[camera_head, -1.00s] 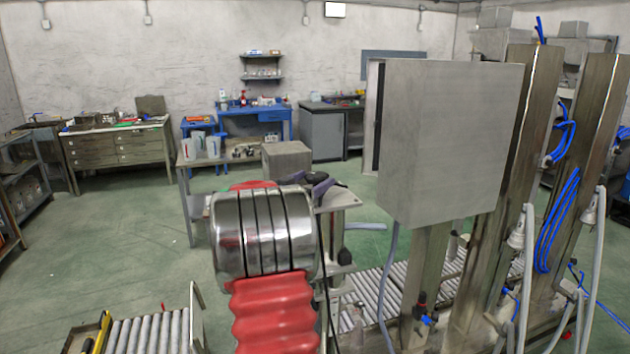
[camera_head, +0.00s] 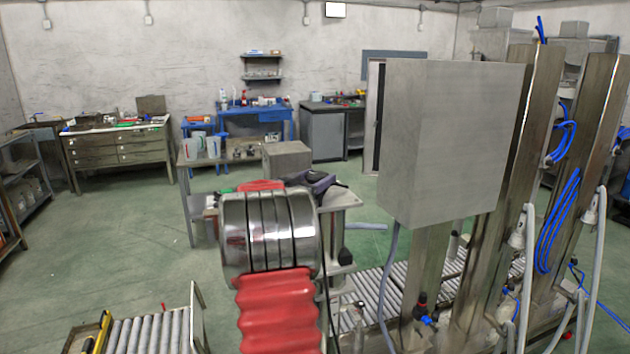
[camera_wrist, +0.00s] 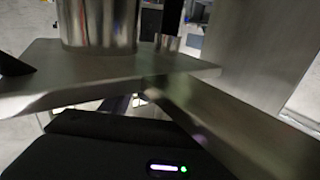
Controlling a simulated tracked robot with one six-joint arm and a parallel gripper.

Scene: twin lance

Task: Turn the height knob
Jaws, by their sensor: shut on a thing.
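My gripper (camera_head: 314,183) shows in the head view as a dark purple-grey shape beyond my metal and red arm, at the top of a metal stand. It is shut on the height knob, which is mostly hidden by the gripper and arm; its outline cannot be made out. In the wrist view, the dark gripper body with a lit strip fills the bottom, close under the edge of a metal plate (camera_wrist: 95,75). A metal cylinder (camera_wrist: 97,22) stands on that plate. The fingertips are not clear there.
A grey control box (camera_head: 450,140) on a post stands close at the right. Metal columns (camera_head: 520,180) with blue hoses are beyond it. A roller conveyor (camera_head: 150,333) lies at the lower left, and another (camera_head: 370,290) runs behind the stand. Green floor is open at the left.

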